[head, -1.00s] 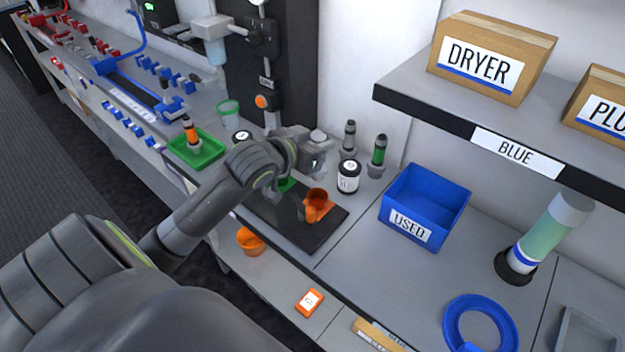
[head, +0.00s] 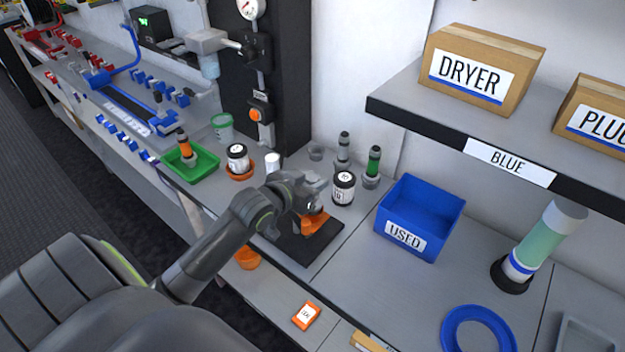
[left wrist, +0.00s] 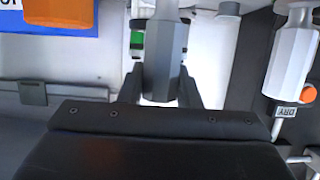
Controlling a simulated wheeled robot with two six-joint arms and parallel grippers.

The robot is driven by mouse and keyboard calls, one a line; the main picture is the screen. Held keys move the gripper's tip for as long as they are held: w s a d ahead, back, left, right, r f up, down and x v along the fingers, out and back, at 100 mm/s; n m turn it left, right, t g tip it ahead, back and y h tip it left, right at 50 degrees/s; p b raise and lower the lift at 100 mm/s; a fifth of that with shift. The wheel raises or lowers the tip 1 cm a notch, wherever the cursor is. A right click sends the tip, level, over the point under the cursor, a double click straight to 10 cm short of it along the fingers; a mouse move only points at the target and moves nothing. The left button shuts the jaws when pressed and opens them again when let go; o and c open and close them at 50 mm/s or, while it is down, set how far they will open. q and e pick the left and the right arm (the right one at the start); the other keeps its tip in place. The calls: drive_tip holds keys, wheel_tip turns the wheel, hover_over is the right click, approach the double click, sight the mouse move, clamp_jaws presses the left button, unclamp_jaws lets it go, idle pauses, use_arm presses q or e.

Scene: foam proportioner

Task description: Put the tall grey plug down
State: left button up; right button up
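My left gripper (head: 314,196) is low over the black mat (head: 300,248), close to an orange cup-like part (head: 311,222). In the left wrist view its two fingers (left wrist: 162,92) flank the tall grey plug (left wrist: 164,58), a faceted grey piece with a narrower end, and appear shut on it. In the head view the hand hides the plug, and I cannot tell whether it touches the surface below. My right gripper is in neither view.
Behind the hand stand a black-and-white jar (head: 343,187), a grey-and-black piece (head: 343,150) and a green-banded piece (head: 373,166). A blue USED bin (head: 433,210) is to the right. A green tray (head: 190,168) is to the left. Bench beyond the bin is partly clear.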

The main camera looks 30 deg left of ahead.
use_arm(q)
drive_tip(key=o, duration=0.4)
drive_tip(key=shift+r, duration=0.1)
drive_tip(key=shift+r, duration=0.2)
drive_tip(key=shift+s, duration=0.35)
drive_tip(key=d+v, duration=0.1)
drive_tip(key=v, duration=1)
drive_tip(key=shift+a, duration=0.5)
drive_tip(key=shift+s+r, duration=0.1)
